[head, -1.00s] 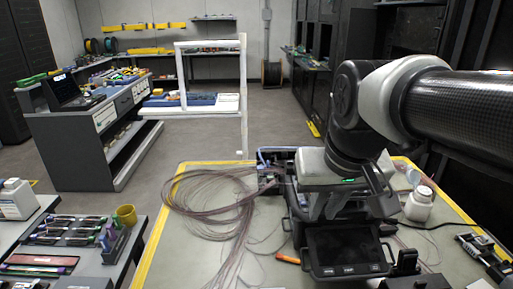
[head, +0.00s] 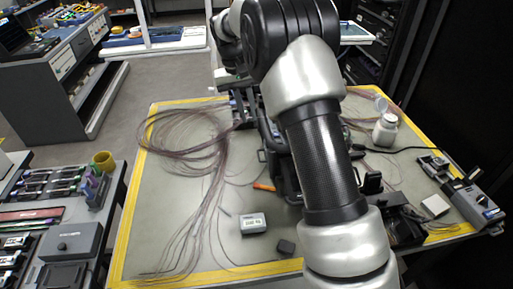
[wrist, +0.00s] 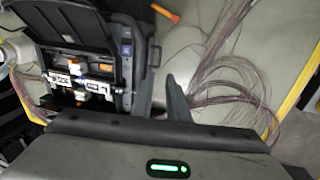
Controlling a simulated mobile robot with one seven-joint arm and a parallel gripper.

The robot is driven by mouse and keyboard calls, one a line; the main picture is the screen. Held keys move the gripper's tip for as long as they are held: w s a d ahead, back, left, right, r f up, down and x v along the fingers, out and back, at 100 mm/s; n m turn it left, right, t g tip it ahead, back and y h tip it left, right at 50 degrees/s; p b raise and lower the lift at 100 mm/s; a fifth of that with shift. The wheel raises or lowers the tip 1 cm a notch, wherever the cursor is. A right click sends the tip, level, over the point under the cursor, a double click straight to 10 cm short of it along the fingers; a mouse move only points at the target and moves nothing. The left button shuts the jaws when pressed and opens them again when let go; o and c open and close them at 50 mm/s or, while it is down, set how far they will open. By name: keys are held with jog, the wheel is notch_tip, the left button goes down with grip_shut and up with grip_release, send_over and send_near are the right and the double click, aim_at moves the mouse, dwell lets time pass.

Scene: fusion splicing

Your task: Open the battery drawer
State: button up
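The black fusion splicer (head: 284,178) stands on the grey table, mostly hidden behind my arm in the head view. The wrist view shows the splicer (wrist: 127,75) from above at upper left, its lid raised and its splicing stage uncovered. I cannot make out the battery drawer in either view. My gripper (wrist: 176,95) is at the splicer's far side, past my elbow in the head view. One dark finger shows beside the splicer's edge in the wrist view, with a visible gap between them.
Loose purplish fibre bundles (head: 190,140) spread over the table's left half. A grey labelled block (head: 253,223) and a small dark block (head: 286,247) lie near the front. An orange-handled tool (head: 264,187) lies by the splicer. A white bottle (head: 385,130) stands at right.

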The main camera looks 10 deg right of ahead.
aim_at(259, 156)
jog(key=d+f, duration=0.1)
jog(key=f, duration=0.4)
jog(key=d+f+b, duration=0.1)
jog(key=f, duration=0.5)
jog(key=d+f, duration=0.1)
jog(key=f, duration=0.4)
jog(key=shift+s+f+b, duration=0.1)
jog(key=shift+f+b, duration=0.05)
jog(key=shift+b, duration=0.25)
jog(key=shift+c, duration=0.2)
grip_shut()
jog(key=shift+a, duration=0.15)
